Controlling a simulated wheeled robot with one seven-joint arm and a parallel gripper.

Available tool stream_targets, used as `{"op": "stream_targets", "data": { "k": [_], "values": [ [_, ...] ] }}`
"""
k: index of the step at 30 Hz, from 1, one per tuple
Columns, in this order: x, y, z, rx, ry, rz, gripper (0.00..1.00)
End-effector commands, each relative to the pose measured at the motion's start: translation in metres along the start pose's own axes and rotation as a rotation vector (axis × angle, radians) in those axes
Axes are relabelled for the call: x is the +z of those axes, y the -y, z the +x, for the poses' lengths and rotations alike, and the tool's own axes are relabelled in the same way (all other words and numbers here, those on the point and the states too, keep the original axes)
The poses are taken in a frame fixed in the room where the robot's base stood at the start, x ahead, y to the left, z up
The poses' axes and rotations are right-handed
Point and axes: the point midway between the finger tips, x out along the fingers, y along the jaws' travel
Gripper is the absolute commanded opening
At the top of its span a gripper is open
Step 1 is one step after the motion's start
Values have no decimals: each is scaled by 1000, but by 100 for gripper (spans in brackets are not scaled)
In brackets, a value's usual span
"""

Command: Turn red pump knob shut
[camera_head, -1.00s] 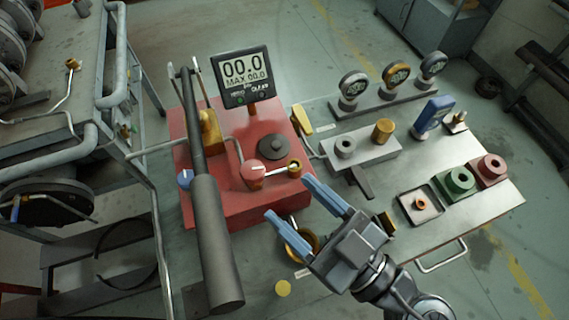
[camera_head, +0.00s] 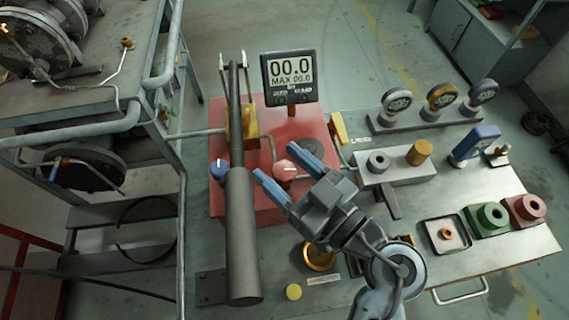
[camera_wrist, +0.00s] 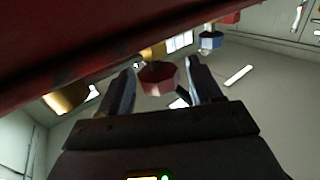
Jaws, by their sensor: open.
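The red knob (camera_head: 284,170) with a white mark sits on the front of the red pump (camera_head: 226,112). In the wrist view the red knob (camera_wrist: 160,78) shows between my two fingers, ahead of the palm. My gripper (camera_head: 273,161) is open, with blue fingers to either side of the knob in the head view. It also shows in the wrist view (camera_wrist: 160,85). I cannot tell whether a finger touches the knob. A blue knob (camera_head: 219,170) is left of the red one and also shows in the wrist view (camera_wrist: 211,40). The pump display (camera_head: 291,75) reads 00.0.
A long dark pump lever (camera_head: 242,235) stands just left of my gripper. A yellow ring (camera_head: 319,256) lies below my wrist. Gauges (camera_head: 440,98), a grey block (camera_head: 400,170) and green and red blocks (camera_head: 488,216) occupy the bench to the right.

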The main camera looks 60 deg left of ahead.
Motion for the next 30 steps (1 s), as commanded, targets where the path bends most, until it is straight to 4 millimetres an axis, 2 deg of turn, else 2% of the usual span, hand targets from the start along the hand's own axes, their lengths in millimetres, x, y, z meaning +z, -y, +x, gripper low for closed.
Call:
{"op": "stream_targets", "data": {
  "k": [7,23,30],
  "values": [
    [0,0,1,0,0,-1,64],
    [0,0,1,0,-1,-1,14],
    [-2,0,1,17,-1,0,13]
  ]
}}
